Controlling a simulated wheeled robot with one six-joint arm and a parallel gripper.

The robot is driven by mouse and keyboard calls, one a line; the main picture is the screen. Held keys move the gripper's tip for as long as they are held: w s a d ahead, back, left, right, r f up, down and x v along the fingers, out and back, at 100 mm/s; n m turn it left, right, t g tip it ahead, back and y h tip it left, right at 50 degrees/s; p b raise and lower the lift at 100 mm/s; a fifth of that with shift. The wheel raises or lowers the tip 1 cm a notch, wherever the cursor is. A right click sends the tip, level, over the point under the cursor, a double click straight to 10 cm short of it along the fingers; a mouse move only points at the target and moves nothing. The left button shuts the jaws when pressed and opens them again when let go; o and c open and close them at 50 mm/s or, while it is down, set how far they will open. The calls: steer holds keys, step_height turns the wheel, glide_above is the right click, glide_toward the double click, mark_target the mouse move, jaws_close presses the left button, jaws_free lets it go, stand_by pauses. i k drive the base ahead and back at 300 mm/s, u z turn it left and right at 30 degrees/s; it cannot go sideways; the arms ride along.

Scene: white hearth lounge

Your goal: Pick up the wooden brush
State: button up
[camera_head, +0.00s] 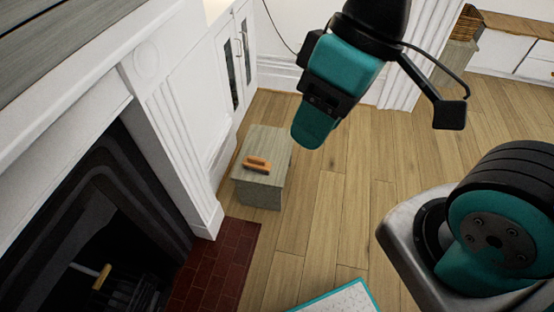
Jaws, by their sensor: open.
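The wooden brush (257,164), orange-brown and small in view, lies on top of a grey-green wooden box or stool (262,200) beside the white fireplace surround. My gripper (380,118), teal and black, hangs at the top centre, to the right of the brush in the picture and apart from it. It is open, and I see nothing held in it. The brush's bristles are too small to make out.
The fireplace (150,215) and its white surround (175,105) fill the left. A red brick hearth (215,270) lies in front. A white cabinet (238,60) stands behind the stool. A white, teal-edged item (345,298) lies at the bottom. The wooden floor (335,215) is clear right of the stool.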

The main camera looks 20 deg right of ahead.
mark_target(250, 163)
steer(key=z, duration=0.15)
steer(key=i, duration=0.95)
steer(key=u, duration=0.7)
